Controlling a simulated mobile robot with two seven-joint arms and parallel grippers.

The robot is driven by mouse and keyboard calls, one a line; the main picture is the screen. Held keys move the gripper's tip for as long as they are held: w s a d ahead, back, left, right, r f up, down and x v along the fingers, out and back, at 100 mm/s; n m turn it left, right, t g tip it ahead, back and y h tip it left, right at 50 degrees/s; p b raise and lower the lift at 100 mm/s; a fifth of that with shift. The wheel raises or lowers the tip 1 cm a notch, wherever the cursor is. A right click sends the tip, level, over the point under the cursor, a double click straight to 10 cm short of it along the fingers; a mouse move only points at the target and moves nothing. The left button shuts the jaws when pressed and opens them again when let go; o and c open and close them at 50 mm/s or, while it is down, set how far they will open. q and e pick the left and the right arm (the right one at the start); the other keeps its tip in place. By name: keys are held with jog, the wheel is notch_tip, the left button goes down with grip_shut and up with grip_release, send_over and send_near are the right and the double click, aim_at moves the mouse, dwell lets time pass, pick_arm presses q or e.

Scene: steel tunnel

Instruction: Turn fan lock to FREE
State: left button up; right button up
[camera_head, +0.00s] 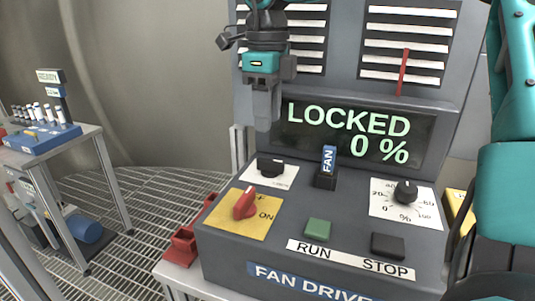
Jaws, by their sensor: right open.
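The grey fan drive console (230,264) fills the middle of the view. Its display (348,133) reads LOCKED and 0 %. A black knob (270,166) sits on a white plate at the console's back left; the plate's lettering is too small to read. A blue tag marked FAN (328,160) stands upright in a black base right of it. I cannot tell from lettering which of these is the fan lock. My right gripper (266,122) points down, open and empty, above and behind the black knob, apart from it. My left gripper is not in view.
A red knob (245,204) sits on a yellow plate marked ON. A dial (405,192), a green RUN button (318,229) and a dark STOP button (387,246) are to the right. A side table (82,140) with a blue rack (42,138) stands left over grating.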

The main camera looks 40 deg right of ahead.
aim_at(268, 159)
notch_tip(268, 159, down, 9)
jog(key=shift+f, duration=0.1)
jog(key=shift+c, duration=0.4)
grip_shut()
